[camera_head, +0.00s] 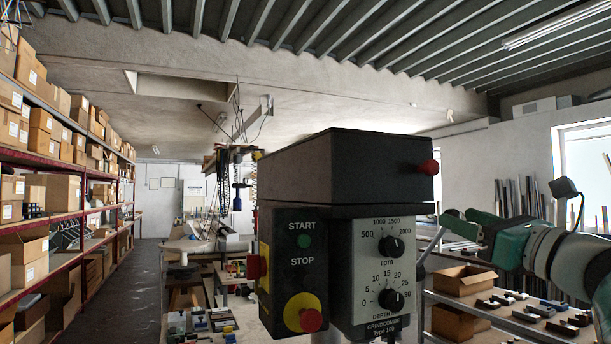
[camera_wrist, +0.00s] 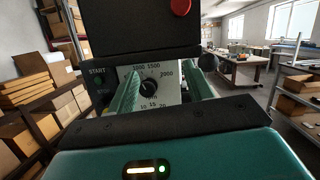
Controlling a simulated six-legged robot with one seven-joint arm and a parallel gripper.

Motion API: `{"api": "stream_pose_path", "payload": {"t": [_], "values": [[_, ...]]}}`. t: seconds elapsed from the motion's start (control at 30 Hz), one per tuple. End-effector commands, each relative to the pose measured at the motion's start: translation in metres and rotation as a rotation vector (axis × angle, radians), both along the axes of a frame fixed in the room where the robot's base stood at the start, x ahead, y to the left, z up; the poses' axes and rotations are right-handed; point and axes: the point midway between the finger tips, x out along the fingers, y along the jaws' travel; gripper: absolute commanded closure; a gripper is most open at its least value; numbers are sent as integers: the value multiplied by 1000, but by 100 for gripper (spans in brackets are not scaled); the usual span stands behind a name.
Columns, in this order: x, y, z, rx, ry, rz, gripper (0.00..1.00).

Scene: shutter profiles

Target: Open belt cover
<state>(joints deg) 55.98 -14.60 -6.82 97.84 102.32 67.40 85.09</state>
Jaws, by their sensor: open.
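The belt cover (camera_head: 345,170) is the dark box on top of the drill press in the head view. It lies flat and closed on the machine's head (camera_head: 338,262). A red knob (camera_head: 429,167) sticks out at its right side. In the wrist view the cover (camera_wrist: 135,35) fills the top, with the red knob (camera_wrist: 180,6) at the upper edge. My gripper (camera_head: 452,222) is right of the machine, below the red knob's height. Its fingers (camera_wrist: 165,88) are open and empty in the wrist view, with the dial panel (camera_wrist: 146,85) showing between them.
The front panel has START and STOP buttons, a yellow-and-red emergency stop (camera_head: 304,314) and two dials. Shelves of cardboard boxes (camera_head: 35,170) line the left. A shelf with boxes and small parts (camera_head: 500,318) stands behind my arm at right. The aisle floor (camera_head: 120,290) at left is clear.

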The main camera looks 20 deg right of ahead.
Motion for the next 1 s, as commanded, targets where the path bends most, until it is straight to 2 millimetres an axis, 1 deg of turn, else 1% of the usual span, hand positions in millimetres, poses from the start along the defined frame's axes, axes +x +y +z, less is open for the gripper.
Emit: {"api": "stream_pose_path", "payload": {"t": [0.03,0.1,0.17,0.27,0.37,0.47,0.8,0.9,1.0], "values": [[-17,-15,14,39,-44,-23,49],[-34,-27,29,80,-90,-35,49],[-41,-31,35,98,-112,-37,49],[-40,-31,39,106,-120,-36,49],[-30,-30,43,104,-118,-35,49],[-14,-29,49,104,-117,-36,49],[48,-27,74,104,-116,-33,49],[64,-26,81,103,-116,-34,49],[75,-26,85,102,-116,-34,49]]}}
